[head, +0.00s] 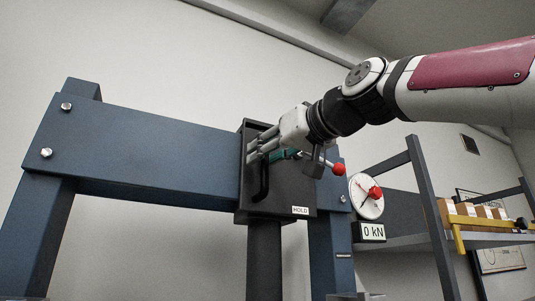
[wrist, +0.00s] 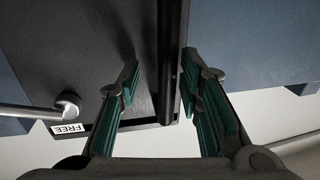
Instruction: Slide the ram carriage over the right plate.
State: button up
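The ram carriage (head: 284,196) is a dark box on the blue press beam (head: 150,150), toward the beam's right end. A black vertical handle (head: 263,183) stands on its front; a dark bar, seemingly this handle, shows in the wrist view (wrist: 171,50). My gripper (head: 257,151) is at the handle's upper part. In the wrist view my fingers (wrist: 160,80) are apart, with the bar between them, nearer the right finger. A lever with a red ball (head: 338,169) sticks out right of the carriage. The right plate cannot be made out.
The carriage bears a HOLD label (head: 300,211); a FREE label (wrist: 68,128) shows in the wrist view. The dark ram (head: 264,262) hangs below the carriage. A round gauge (head: 366,197) and a 0 kN display (head: 372,232) are at the right. Shelving with boxes (head: 480,211) stands farther right.

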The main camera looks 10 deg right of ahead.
jog(key=v, duration=1.2)
dwell(0.3)
notch_tip(320, 180, down, 26)
jog(key=m+g+h+p, duration=0.1)
jog(key=m+g+h, duration=0.1)
jog(key=g+h, duration=0.25)
jog(key=s+d+f+m+g+h, duration=0.1)
jog(key=s+f, duration=0.3)
jog(key=f, duration=0.5)
jog(key=s+d+f+m+g+h+p, duration=0.1)
jog(key=s+f+g, duration=0.3)
jog(key=f, duration=0.5)
jog(key=s+d+f+m+g+h, duration=0.1)
jog(key=s+d+f+g, duration=0.1)
jog(key=s+f, duration=0.4)
notch_tip(320, 180, down, 3)
jog(key=shift+s+d+f+h+p, duration=0.1)
jog(key=shift+s+d+h+p, duration=0.1)
jog(key=shift+d+h+p, duration=0.3)
jog(key=shift+d, duration=0.1)
jog(key=shift+c, duration=0.5)
